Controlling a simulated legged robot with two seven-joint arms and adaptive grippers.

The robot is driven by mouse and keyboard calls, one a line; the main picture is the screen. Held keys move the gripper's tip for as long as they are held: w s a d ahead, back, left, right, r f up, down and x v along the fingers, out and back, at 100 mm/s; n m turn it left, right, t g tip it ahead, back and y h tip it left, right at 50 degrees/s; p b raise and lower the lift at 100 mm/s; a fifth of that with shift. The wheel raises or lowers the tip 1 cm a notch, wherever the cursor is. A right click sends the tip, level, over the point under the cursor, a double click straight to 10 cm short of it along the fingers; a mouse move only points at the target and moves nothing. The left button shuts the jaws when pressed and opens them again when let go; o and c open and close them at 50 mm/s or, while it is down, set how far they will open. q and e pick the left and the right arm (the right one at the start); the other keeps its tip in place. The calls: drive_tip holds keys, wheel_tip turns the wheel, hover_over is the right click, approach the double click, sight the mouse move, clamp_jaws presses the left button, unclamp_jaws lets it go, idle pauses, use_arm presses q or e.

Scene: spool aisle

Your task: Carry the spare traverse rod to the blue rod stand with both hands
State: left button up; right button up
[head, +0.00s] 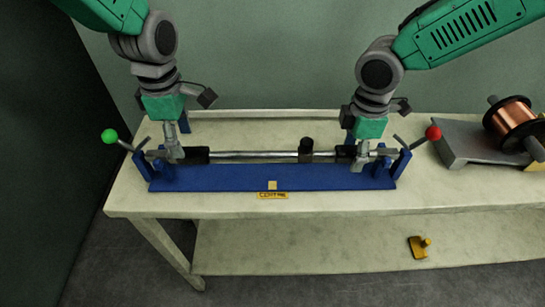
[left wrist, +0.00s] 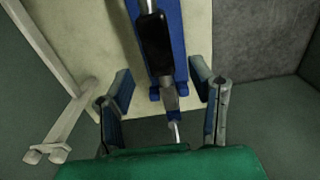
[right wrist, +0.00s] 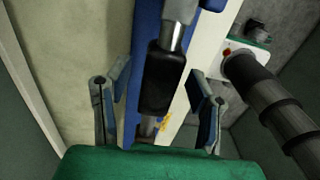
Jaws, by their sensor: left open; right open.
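The traverse rod (head: 255,154) is silver with black grip sleeves and a dark collar right of its middle. It lies level along the blue rod stand (head: 225,181) on the bench. A green ball (head: 109,136) shows at the left end and a red ball (head: 433,133) at the right end. My left gripper (head: 174,156) is open at the rod's left part; in the left wrist view its fingers stand either side of the rod. My right gripper (head: 362,158) is open at the right part; in the right wrist view its fingers straddle the black sleeve (right wrist: 163,80). Whether any finger touches the rod is unclear.
The pale bench (head: 340,202) has a yellow centre label (head: 272,196) at its front edge. A grey cradle (head: 463,143) with a copper spool (head: 510,113) stands at right. A small yellow piece (head: 418,247) lies on the lower shelf. A wall closes the back.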

drive_tip(key=shift+r, duration=0.15)
use_arm(q)
wheel_tip(320, 180, up, 8)
drive_tip(key=shift+f, duration=0.15)
use_arm(e)
wheel_tip(320, 180, up, 12)
drive_tip(key=shift+f, duration=0.2)
idle(0.4)
